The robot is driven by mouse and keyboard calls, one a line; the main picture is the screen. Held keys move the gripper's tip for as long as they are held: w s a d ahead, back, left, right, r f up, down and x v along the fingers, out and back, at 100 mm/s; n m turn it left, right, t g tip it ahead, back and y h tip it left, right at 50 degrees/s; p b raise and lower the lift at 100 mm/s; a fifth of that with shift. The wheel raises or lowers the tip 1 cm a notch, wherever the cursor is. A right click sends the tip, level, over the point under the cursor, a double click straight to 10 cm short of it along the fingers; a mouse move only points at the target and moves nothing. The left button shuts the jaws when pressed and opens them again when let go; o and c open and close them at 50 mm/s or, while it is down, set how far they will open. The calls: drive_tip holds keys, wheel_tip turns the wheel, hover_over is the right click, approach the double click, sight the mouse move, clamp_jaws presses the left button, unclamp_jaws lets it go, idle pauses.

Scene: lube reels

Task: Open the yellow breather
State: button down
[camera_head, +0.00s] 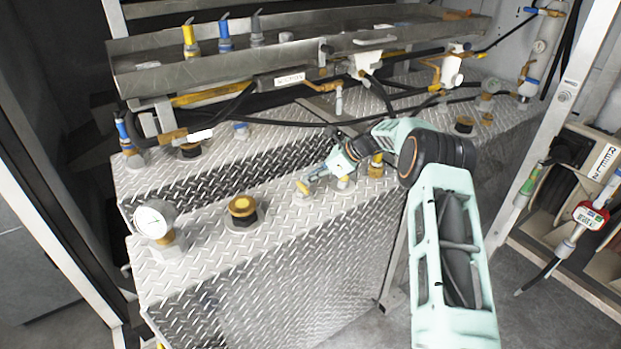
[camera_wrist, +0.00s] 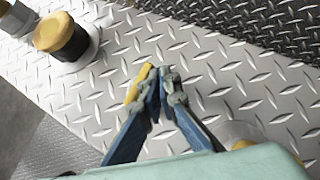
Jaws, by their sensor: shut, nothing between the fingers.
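The yellow breather (camera_head: 303,187) is a small yellow part low on the near tank top, just below my gripper's tips in the head view. In the wrist view a narrow yellow piece (camera_wrist: 137,84) shows along the left side of the fingertips; the fingers hide the rest of it. My gripper (camera_head: 312,174) points down and to the left. In the wrist view my gripper (camera_wrist: 160,82) has its blue fingers together at the tips, with nothing between them. I cannot tell whether the fingers touch the yellow piece.
A larger yellow cap (camera_head: 242,205) on a black ring stands to the left, beside a white gauge (camera_head: 154,222). A yellow fitting (camera_head: 376,164) stands to the right of the gripper. A black hose (camera_head: 290,123) crosses behind. Bare tread plate (camera_head: 210,195) lies around these fittings.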

drive_tip(key=shift+s+a+f, duration=0.1)
drive_tip(key=shift+s+a, duration=0.15)
drive_tip(key=shift+s, duration=0.05)
drive_tip(key=v, duration=1.2)
drive_tip(key=shift+w+d, duration=0.2)
drive_tip(key=shift+w, duration=0.05)
drive_tip(key=shift+d, duration=0.15)
